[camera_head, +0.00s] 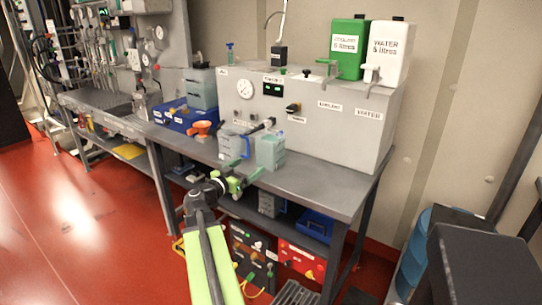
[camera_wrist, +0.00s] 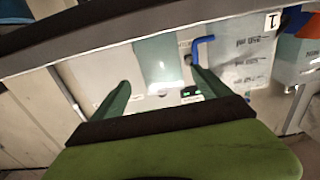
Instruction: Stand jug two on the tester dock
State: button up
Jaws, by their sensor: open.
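My gripper (camera_head: 246,178) is open and empty, at the front edge of the bench. A pale green jug (camera_head: 270,150) stands upright on the bench just beyond it. In the wrist view, the fingers (camera_wrist: 158,78) spread on either side of a pale green surface (camera_wrist: 160,62), apparently that jug. A grey jug with a blue handle (camera_head: 232,145) stands to its left; its handle also shows in the wrist view (camera_wrist: 204,41). I cannot read a number two on either jug. I cannot tell which part is the tester dock; a grey tester-like unit (camera_head: 262,104) with a gauge stands behind.
A green container (camera_head: 348,47) and a white water container (camera_head: 391,52) stand on the unit. An orange funnel-like item (camera_head: 202,128) and a blue crate (camera_head: 185,118) are left on the bench (camera_head: 320,187). Its right front is clear. Another grey jug (camera_head: 270,204) is below.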

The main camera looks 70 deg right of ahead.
send_near(276, 139)
jog(key=d+f, duration=0.1)
jog(key=d, duration=0.1)
jog(key=s+d+f, duration=0.1)
jog(key=d, duration=0.1)
jog(key=s+d+f, duration=0.1)
jog(key=d+f, duration=0.1)
jog(key=shift+d, duration=0.25)
jog(key=shift+w, duration=0.1)
jog(key=c, duration=1.7)
notch_tip(276, 139, up, 4)
jog(key=p, duration=0.4)
jog(key=shift+r, duration=0.1)
jog(key=s+r+p, duration=0.2)
jog(key=s, duration=0.2)
jog(key=s+a+r+p, duration=0.1)
jog(key=s+r+p, duration=0.1)
jog(key=s, duration=0.1)
jog(key=s+r+p, duration=0.2)
jog(key=s+p, duration=0.1)
jog(key=s, duration=0.1)
jog(key=shift+s+a+r, duration=0.2)
jog(key=shift+s+r, duration=0.15)
jog(key=shift+r, duration=0.05)
